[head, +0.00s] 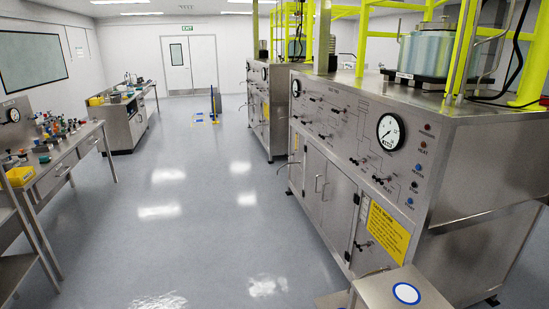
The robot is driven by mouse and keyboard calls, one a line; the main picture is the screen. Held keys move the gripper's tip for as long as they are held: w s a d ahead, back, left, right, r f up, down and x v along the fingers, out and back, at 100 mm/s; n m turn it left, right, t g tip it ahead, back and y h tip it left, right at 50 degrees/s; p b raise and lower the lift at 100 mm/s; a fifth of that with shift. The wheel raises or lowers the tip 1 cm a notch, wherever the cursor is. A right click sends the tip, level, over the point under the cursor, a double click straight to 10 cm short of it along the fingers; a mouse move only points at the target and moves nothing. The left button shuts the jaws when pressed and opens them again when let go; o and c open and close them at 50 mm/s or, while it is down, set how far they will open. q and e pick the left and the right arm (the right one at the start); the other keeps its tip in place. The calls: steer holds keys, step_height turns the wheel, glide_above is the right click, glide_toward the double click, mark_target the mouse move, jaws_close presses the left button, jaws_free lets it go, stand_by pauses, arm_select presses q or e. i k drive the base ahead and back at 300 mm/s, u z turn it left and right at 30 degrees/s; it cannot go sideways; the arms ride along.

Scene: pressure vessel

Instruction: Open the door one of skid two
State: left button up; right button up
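A large stainless steel skid (460,165) fills the right side of the head view. Its sloped panel carries a round white gauge (390,132), small knobs and coloured buttons. Below the panel, two cabinet doors (326,200) with vertical bar handles stand side by side and look shut. A yellow notice (388,231) is on the front nearer to me. A second, similar skid (262,108) stands farther back. I cannot read which skid is which number. Neither of my grippers shows in this view.
Clear grey floor (205,190) runs between the skids and the benches on the left. A steel surface with a blue ring (406,293) is at the bottom right. Double doors (190,64) close the far wall.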

mark_target(316, 165)
steer(key=u, duration=0.3)
steer(key=i, duration=3.85)
steer(key=z, duration=0.45)
steer(key=i, duration=0.9)
steer(key=z, duration=0.15)
